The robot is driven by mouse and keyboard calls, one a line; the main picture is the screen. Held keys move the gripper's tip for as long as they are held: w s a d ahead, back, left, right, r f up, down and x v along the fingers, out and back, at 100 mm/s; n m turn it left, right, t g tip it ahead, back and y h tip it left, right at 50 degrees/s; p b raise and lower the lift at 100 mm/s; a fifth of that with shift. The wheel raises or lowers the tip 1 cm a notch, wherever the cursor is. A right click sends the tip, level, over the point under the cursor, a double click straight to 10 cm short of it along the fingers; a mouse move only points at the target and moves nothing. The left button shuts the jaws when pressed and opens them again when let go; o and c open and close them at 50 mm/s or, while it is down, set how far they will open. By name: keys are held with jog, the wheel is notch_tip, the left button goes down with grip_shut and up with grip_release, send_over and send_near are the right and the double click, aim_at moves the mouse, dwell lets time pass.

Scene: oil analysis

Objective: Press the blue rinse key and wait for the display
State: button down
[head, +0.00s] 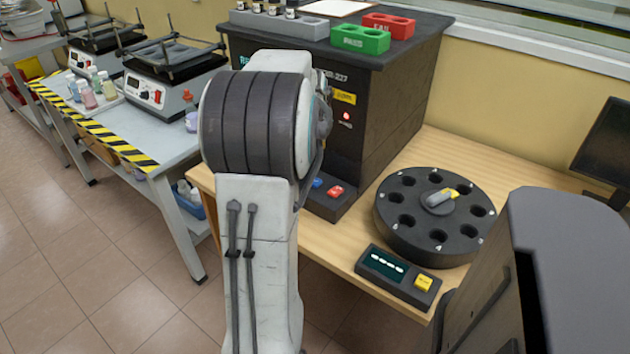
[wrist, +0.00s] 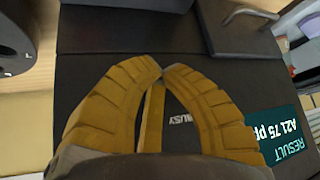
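The blue rinse key (head: 317,183) is on the ledge at the foot of the black analyser (head: 385,95), left of a red key (head: 335,191), partly hidden by my arm. In the wrist view my gripper (wrist: 160,76) has its yellow fingers closed to a point in front of the dark panel, near the word BUSY. I cannot tell whether it touches the panel. The display (wrist: 287,136) reads RESULT, then A21 75, with the rest cut off. In the head view my arm hides most of the display and my gripper. The blue key is not visible in the wrist view.
A red lamp (head: 347,116) glows on the analyser front. To its right are a round black carousel (head: 440,255) and a small console (head: 398,277) with a yellow button. Green (head: 360,40) and red (head: 389,26) racks stand on top. A side bench (head: 170,150) is at left.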

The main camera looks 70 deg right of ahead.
aim_at(314, 178)
jog(key=shift+f, duration=0.15)
notch_tip(314, 178, down, 8)
jog(key=b, duration=0.6)
jog(key=shift+f+b, duration=0.25)
jog(key=shift+b, duration=0.05)
dwell(1.2)
jog(key=shift+f+b, duration=0.4)
jog(key=shift+f+b, duration=0.5)
jog(key=shift+f, duration=0.1)
dwell(0.9)
jog(key=shift+r, duration=0.1)
jog(key=shift+r+p, duration=0.8)
jog(key=shift+r, duration=0.15)
jog(key=shift+r, duration=0.1)
jog(key=shift+r+p, duration=1.95)
jog(key=shift+r, duration=0.45)
